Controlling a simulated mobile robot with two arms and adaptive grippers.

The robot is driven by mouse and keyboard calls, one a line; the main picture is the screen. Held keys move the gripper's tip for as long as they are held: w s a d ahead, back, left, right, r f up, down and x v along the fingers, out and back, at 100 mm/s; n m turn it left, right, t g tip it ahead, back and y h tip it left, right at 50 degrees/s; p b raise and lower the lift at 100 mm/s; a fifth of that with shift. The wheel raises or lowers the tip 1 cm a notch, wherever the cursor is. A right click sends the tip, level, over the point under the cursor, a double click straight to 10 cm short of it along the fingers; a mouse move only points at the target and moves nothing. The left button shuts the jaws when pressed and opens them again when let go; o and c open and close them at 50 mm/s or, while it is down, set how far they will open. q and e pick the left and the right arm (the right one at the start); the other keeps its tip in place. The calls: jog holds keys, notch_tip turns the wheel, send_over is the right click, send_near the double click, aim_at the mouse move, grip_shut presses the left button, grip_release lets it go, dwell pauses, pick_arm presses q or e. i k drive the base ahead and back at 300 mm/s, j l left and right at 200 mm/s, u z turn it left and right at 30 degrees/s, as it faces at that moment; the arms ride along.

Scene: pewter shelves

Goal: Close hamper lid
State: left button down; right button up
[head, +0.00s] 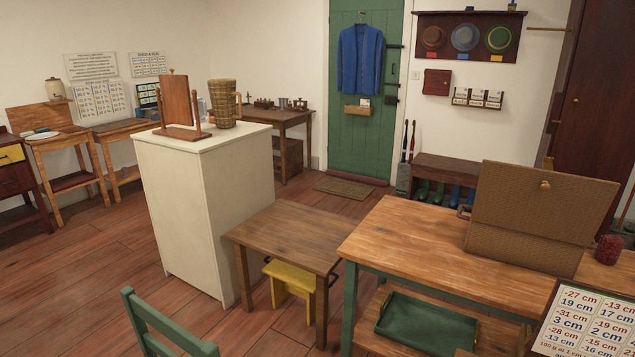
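A brown woven hamper (518,249) stands on the wooden table with green legs (400,228) at the right. Its lid (545,215) stands raised above the body as a large, slightly tilted panel. A brass knob (545,185) sits near the top of the lid, on the side facing me. The raised lid hides the inside of the hamper. A curved handle (464,211) shows at the hamper's left side. Neither of my grippers is in view.
A dark red textured object (608,249) stands right of the hamper. A number board (590,325) is in the near right corner. A smaller brown table (290,235) and a white cabinet (185,205) stand further left.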

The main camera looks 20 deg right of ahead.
aim_at(569, 208)
jog(key=i+z, duration=0.1)
jog(key=z, duration=0.3)
jog(key=i+z, duration=0.1)
jog(key=z, duration=0.35)
jog(key=i+j+z, duration=0.1)
jog(key=z, duration=0.3)
jog(key=i+j+z, duration=0.1)
jog(key=z, duration=0.35)
jog(key=j+z, duration=0.2)
jog(key=z, duration=0.2)
jog(key=i, duration=0.05)
